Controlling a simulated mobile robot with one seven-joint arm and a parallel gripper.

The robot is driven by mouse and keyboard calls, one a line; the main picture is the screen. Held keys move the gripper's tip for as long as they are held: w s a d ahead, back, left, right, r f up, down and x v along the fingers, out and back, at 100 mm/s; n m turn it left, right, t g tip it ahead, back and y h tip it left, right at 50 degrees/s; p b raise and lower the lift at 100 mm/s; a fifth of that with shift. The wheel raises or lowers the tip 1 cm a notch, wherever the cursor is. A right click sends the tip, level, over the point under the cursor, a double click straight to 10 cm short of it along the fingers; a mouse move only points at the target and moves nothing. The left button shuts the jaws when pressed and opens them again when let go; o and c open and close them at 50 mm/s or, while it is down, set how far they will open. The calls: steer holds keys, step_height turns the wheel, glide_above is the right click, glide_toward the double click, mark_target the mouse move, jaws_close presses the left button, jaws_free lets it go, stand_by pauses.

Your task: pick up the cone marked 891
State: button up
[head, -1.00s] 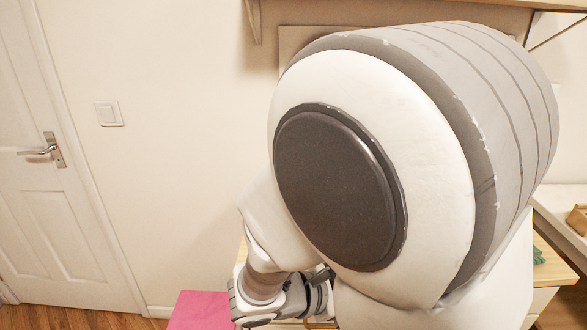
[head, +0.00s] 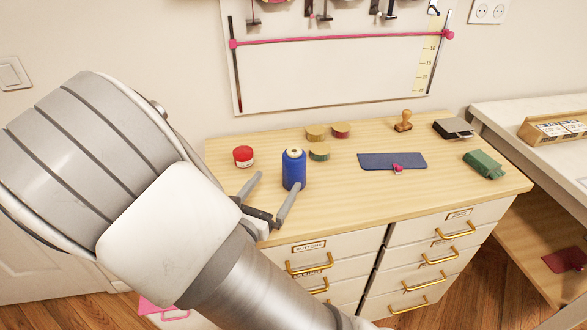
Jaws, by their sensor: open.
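A blue thread cone (head: 293,171) with a pale top stands upright near the front left of the wooden dresser top. No number can be read on it from here. My gripper (head: 273,188) is open at the dresser's front left edge. Its two grey fingers point toward the cone, one on the left and one reaching the cone's lower front right. I cannot tell whether a finger touches the cone or how far it is between them. Nothing else shows between the fingers.
On the dresser top (head: 440,187) are a red-lidded tin (head: 243,156) left of the cone, several small round tins behind it, a dark blue mat (head: 385,161), a wooden stamp (head: 403,121), a black ink pad (head: 454,129) and a green object (head: 484,164). Drawer handles protrude in front.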

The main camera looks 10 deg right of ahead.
mark_target(289, 162)
steer(key=x, duration=0.7)
steer(key=shift+b, duration=0.3)
steer(key=shift+f+b+x, duration=0.15)
steer(key=shift+b+x, duration=0.1)
steer(key=shift+x, duration=1.1)
steer(key=shift+f+b+x, duration=0.15)
steer(key=shift+b+x, duration=0.1)
steer(key=shift+x, duration=1.1)
steer(key=shift+w+a, duration=0.15)
steer(key=shift+a, duration=0.1)
steer(key=shift+c, duration=0.3)
steer(key=c, duration=1.5)
